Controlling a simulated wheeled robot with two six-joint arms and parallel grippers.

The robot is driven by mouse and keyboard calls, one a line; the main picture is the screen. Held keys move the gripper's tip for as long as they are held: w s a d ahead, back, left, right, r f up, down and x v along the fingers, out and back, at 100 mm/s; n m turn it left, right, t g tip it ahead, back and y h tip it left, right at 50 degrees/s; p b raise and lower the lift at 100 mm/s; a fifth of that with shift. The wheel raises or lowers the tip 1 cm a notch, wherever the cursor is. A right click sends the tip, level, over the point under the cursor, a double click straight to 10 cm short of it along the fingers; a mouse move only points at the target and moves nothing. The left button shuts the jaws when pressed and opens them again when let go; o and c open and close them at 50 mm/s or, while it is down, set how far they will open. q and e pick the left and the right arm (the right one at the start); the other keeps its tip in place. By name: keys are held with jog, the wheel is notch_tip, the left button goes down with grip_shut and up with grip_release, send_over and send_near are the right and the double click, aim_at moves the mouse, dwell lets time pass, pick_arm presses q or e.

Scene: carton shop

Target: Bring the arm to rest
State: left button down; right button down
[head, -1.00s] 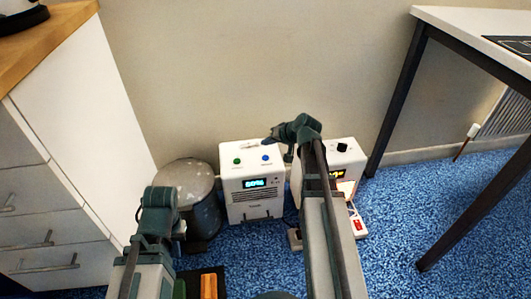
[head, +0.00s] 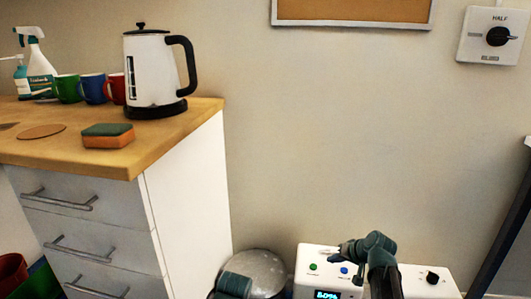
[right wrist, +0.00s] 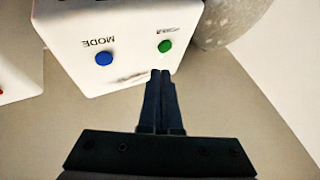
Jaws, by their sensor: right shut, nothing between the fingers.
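My right gripper (head: 343,251) is shut and empty at the white box (head: 308,268) with a green button (head: 313,267), a blue button (head: 344,271) and a lit display. In the right wrist view, the shut fingertips (right wrist: 160,76) are close to the box's edge (right wrist: 112,84), near the green button (right wrist: 165,46); the blue button (right wrist: 104,58) is beside it. I cannot tell whether they touch the box. Of my left arm only a teal part shows at the bottom edge of the head view; its gripper is out of sight.
A wooden counter (head: 60,148) at left holds a kettle (head: 150,72), several mugs, a sponge (head: 108,136) and spray bottles. A grey bin (head: 262,268) stands left of the box. A second white box (head: 425,280) stands right. A wall switch (head: 492,36) is at top right.

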jog(key=s+a+r+n+g+p, duration=0.1)
jog(key=s+a+n+g+p, duration=0.15)
jog(key=s+a, duration=0.35)
jog(key=s+a+r+n+g+p, duration=0.2)
jog(key=s+a+p, duration=0.15)
jog(key=a, duration=0.45)
jog(key=s+a+r+n+g+h+p, duration=0.1)
jog(key=s+a+r+h+p, duration=0.2)
jog(key=s, duration=0.4)
jog(key=s+a+r+n+g+h+p, duration=0.2)
jog(key=s+a, duration=0.2)
jog(key=s, duration=0.2)
notch_tip(320, 180, up, 37)
jog(key=p, duration=3.7)
jog(key=shift+f+t, duration=0.1)
jog(key=shift+t, duration=0.15)
